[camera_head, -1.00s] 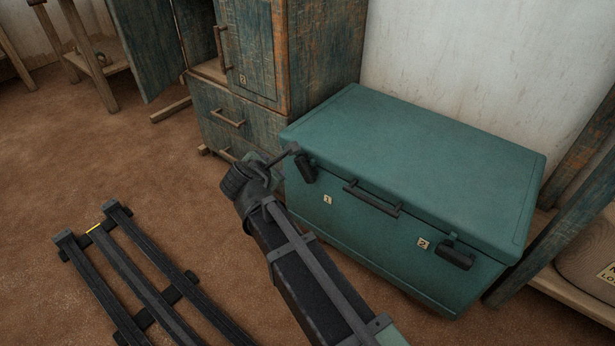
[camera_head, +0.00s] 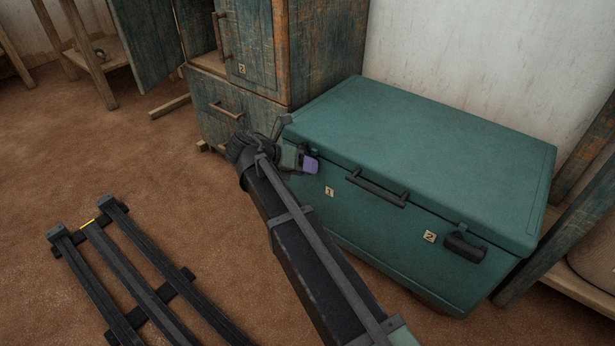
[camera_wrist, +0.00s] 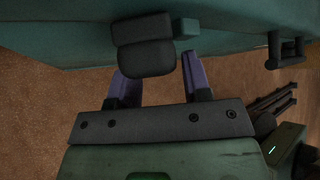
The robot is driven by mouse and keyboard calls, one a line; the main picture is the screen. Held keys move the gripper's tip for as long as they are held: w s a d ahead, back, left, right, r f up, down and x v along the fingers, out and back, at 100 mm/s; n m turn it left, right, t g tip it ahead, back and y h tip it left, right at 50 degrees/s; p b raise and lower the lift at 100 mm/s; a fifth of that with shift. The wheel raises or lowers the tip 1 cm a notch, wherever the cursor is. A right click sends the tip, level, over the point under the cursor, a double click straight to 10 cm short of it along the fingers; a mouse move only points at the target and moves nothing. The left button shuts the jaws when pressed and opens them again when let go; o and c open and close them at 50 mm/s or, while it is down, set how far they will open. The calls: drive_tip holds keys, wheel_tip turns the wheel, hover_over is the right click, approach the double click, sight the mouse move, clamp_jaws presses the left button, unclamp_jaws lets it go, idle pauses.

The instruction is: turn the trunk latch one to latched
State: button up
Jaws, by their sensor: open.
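The teal trunk (camera_head: 430,150) stands closed against the wall. In the head view my gripper (camera_head: 308,164), with purple fingers, is at its front left by label 1 (camera_head: 329,191) and hides trunk latch one. In the wrist view the latch (camera_wrist: 146,50) is a dark block at the trunk's edge. My gripper (camera_wrist: 158,70) is open, with the latch between its fingers, closer to the left finger and overlapping it in the picture. I cannot tell whether they touch. A small greenish block (camera_wrist: 185,28) sits beside the latch.
The trunk's dark handle (camera_head: 377,188) and the second latch (camera_head: 465,248) by label 2 (camera_head: 429,237) are to the right. A worn wooden cabinet (camera_head: 240,120) stands close on the left. A dark slatted frame (camera_head: 125,265) lies on the floor at lower left.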

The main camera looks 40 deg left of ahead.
drive_tip(key=shift+w+d+f, duration=0.3)
drive_tip(key=shift+w+f, duration=0.1)
drive_tip(key=shift+w, duration=0.05)
drive_tip(key=c, duration=0.7)
drive_tip(key=shift+o, duration=0.2)
drive_tip(key=shift+r, duration=0.1)
drive_tip(key=shift+d+r+m+y+p, duration=0.1)
drive_tip(key=shift+m+y+p, duration=0.7)
drive_tip(key=shift+y, duration=0.3)
drive_tip(key=shift+m+y+p, duration=0.4)
drive_tip(key=shift+m+y, duration=0.4)
drive_tip(key=shift+y, duration=1)
drive_tip(key=o, duration=0.7)
drive_tip(key=shift+c, duration=0.2)
